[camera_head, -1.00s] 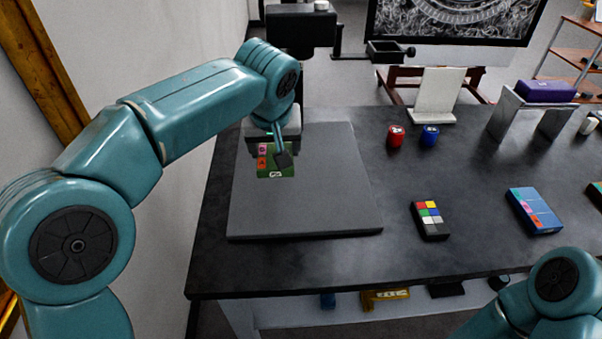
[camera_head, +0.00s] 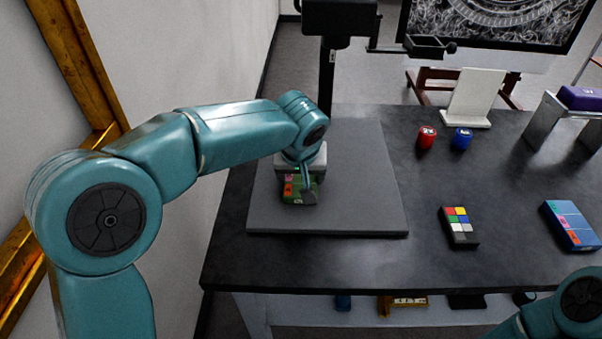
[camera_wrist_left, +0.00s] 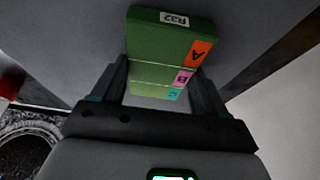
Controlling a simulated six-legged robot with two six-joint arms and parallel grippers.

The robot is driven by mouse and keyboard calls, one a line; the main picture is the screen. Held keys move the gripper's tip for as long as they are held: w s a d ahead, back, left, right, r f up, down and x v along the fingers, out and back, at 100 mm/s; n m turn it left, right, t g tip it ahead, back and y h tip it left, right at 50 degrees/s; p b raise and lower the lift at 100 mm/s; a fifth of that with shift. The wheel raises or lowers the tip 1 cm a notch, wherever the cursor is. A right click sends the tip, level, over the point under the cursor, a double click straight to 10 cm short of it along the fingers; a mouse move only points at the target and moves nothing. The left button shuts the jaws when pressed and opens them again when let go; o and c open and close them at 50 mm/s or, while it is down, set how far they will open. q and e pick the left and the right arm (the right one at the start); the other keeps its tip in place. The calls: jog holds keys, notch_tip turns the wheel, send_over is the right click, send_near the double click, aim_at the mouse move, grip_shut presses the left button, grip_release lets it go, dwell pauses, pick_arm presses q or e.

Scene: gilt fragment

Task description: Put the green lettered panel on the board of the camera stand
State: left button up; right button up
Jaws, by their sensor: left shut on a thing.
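The green lettered panel (camera_head: 300,196) is over the grey board (camera_head: 385,200) of the camera stand in the head view. In the left wrist view the panel (camera_wrist_left: 160,50) shows orange, pink and teal letter patches and a white label reading R32. My left gripper (camera_head: 306,187) is shut on the panel, with one finger on each side of it. I cannot tell whether the panel touches the board. Part of the panel is hidden behind the gripper in the head view. My right gripper is out of view; only part of that arm shows at bottom right.
The stand's black column (camera_head: 327,75) rises behind the board. To its right are a red pot (camera_head: 427,138), a blue pot (camera_head: 462,139), a white stand (camera_head: 470,98), a colour chart (camera_head: 459,227) and a blue panel (camera_head: 571,225). The board's right side is clear.

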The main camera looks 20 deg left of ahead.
pick_arm(q)
jog(key=shift+f, duration=0.2)
jog(key=o, duration=1.2)
jog(key=shift+r, duration=0.1)
jog(key=shift+r, duration=0.3)
jog(key=p+v, duration=0.1)
jog(key=v, duration=1)
jog(key=shift+s+d+r, duration=0.1)
jog(key=shift+s+r, duration=0.05)
jog(key=shift+r, duration=0.2)
